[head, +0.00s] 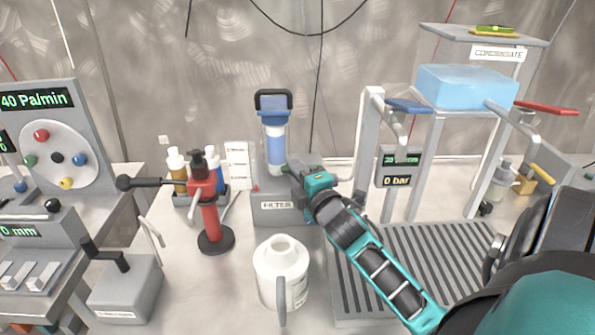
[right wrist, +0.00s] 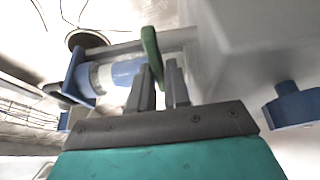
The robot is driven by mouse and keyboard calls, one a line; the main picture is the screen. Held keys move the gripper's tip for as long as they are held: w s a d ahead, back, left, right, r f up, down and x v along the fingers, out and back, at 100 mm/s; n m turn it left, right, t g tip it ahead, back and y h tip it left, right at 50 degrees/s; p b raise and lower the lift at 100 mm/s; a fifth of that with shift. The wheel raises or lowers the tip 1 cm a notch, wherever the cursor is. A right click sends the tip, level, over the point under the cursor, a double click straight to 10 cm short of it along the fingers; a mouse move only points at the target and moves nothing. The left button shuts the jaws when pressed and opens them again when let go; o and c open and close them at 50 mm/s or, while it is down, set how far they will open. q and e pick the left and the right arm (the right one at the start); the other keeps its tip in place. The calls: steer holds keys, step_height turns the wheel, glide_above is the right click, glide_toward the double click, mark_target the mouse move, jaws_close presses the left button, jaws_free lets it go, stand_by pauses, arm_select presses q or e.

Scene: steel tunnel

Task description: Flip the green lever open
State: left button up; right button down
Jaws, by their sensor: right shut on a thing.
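The green lever (right wrist: 151,48) stands between the two grey fingers of my right gripper (right wrist: 159,70) in the right wrist view. The gripper is shut on it, and its upper end sticks out beyond the fingertips. In the head view my right gripper (head: 296,178) is at the blue-capped filter unit (head: 274,135), at the right side of its grey base. The lever is mostly hidden there by the gripper. The filter's blue and clear body also shows in the right wrist view (right wrist: 115,75), left of the fingers. My left gripper is not in view.
A white jug (head: 281,270) stands in front of the filter. A red hand pump (head: 210,210) stands to its left. To the right are a gauge reading 0 bar (head: 397,181), a grated tray (head: 440,262) and a rack with a translucent blue box (head: 465,88).

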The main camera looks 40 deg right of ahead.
steer(key=shift+s+r+n+y+p, duration=0.15)
steer(key=shift+s+n+y+p, duration=0.05)
steer(key=shift+n+y+p, duration=0.6)
steer(key=shift+s+n+t+y+p, duration=0.3)
steer(key=shift+n+y, duration=0.3)
steer(key=shift+y, duration=0.6)
steer(key=c, duration=1.2)
jaws_free()
steer(key=shift+o, duration=0.2)
steer(key=s, duration=1.3)
steer(key=shift+a, duration=0.35)
steer(key=shift+w, duration=0.1)
